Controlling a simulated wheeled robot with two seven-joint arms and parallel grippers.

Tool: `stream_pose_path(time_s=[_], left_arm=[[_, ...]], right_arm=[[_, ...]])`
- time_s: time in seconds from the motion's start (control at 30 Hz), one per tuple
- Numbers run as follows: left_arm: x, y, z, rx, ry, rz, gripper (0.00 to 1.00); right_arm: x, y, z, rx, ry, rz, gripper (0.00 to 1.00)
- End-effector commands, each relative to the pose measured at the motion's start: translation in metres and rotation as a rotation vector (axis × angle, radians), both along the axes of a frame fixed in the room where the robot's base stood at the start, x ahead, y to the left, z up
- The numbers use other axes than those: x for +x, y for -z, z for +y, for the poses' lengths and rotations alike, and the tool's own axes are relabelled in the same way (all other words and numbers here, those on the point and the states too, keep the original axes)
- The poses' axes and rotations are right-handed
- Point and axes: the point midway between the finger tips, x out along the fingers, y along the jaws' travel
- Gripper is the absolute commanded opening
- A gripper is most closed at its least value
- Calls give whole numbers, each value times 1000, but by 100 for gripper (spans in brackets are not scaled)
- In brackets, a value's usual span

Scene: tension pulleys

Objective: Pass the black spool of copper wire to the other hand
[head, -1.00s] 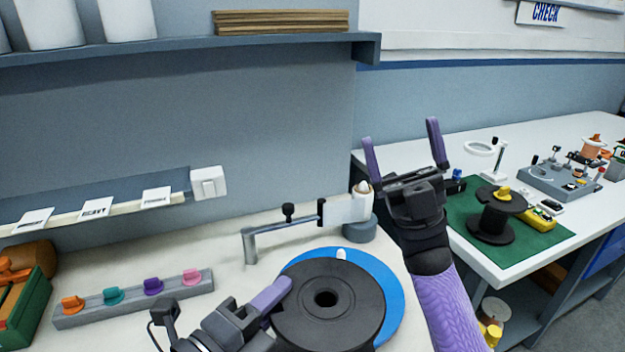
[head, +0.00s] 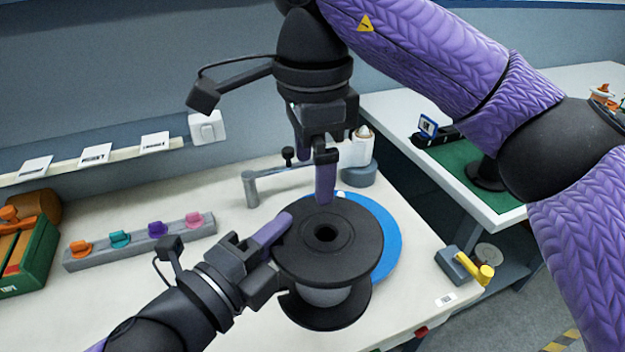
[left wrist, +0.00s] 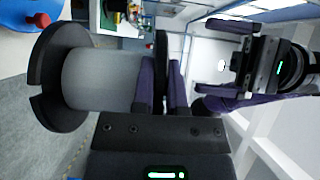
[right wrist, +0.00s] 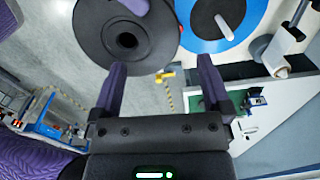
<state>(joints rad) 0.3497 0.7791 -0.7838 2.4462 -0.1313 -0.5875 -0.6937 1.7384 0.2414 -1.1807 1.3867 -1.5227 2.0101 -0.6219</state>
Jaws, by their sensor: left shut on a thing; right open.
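The black spool (head: 345,258) has two black flanges and a grey barrel; I see no copper colour on it. My left gripper (head: 278,235) is shut on the left edge of its upper flange and holds it upright. In the left wrist view the fingers (left wrist: 162,88) clamp that flange, with the barrel (left wrist: 100,80) to the left. My right gripper (head: 325,185) is open, pointing down at the far edge of the upper flange. In the right wrist view the spool (right wrist: 95,40) lies beyond and left of the gap between the open fingers (right wrist: 160,80).
A blue disc (head: 393,235) with a peg lies behind the spool. A metal arm fixture (head: 251,188) stands further back. A rail with coloured knobs (head: 140,241) and a green box (head: 35,262) are at left. A yellow-handled crank (head: 470,266) sits at the bench's right edge.

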Motion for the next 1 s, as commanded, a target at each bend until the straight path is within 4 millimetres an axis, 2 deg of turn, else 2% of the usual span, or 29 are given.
stream_pose_path(time_s=[0.1,0.3,0.63,0.67,1.0], left_arm=[[0,-1,0,-2,1,-2,0],[0,-2,0,-3,2,-4,0],[-1,-3,-1,-8,8,-6,0],[-1,-3,-2,-8,8,-6,0],[-2,-3,-2,-10,12,-3,0]], right_arm=[[-1,30,0,2,-1,6,98],[-1,62,0,4,2,3,98],[-1,69,2,8,0,1,98],[-1,68,2,8,0,0,96],[0,68,2,11,2,-3,24]])
